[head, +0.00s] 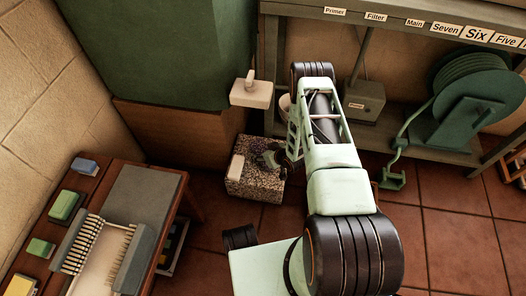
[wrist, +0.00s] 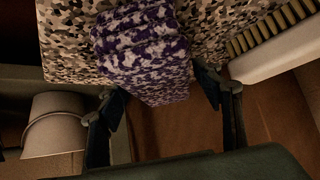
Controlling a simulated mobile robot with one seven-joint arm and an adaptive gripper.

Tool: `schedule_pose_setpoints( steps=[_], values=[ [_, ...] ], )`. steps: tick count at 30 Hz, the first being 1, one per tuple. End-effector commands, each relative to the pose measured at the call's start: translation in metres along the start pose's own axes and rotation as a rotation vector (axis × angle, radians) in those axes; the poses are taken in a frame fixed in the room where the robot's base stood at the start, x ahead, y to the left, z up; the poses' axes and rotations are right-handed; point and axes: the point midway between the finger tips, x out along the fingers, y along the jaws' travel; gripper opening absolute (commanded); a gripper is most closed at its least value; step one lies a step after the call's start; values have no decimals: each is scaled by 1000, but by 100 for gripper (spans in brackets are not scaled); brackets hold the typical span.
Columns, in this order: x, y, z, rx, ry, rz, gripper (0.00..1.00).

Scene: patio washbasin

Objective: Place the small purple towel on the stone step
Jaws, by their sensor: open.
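The small purple towel (wrist: 145,50), mottled purple and white, lies on the speckled stone step (wrist: 215,35) in the wrist view. Its near end hangs over the step's edge. In the head view the step (head: 255,188) is a speckled block on the tiled floor, and the towel (head: 256,156) is a small dark patch on top, partly hidden by my gripper (head: 272,158). My gripper (wrist: 160,90) is open in the wrist view, one finger on each side of the towel's near end. I cannot tell whether the fingers touch the towel.
A pale brush (wrist: 280,45) lies on the step beside the towel. A white bucket (wrist: 55,125) stands at the left in the wrist view. A pale block-shaped fixture (head: 252,93) juts out above the step. A wooden table (head: 125,225) with brushes and sponges stands at the left.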

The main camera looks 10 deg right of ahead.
Motion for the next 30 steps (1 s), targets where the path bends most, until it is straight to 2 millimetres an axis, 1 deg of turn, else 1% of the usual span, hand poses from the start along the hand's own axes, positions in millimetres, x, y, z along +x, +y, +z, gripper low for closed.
schedule_pose_setpoints(
  steps=[4,5,8,15,18,21,25,30],
  values=[
    [-3,0,-3,0,0,0,60],
    [-7,0,-3,1,-1,0,60],
    [-24,1,-5,1,-1,1,60],
    [-77,1,-6,3,-1,1,60],
    [-96,0,-5,2,-1,1,60],
    [-110,1,-4,2,-1,1,60],
    [-120,0,-3,0,-1,0,60],
    [-123,0,-2,-1,0,0,60]
  ],
)
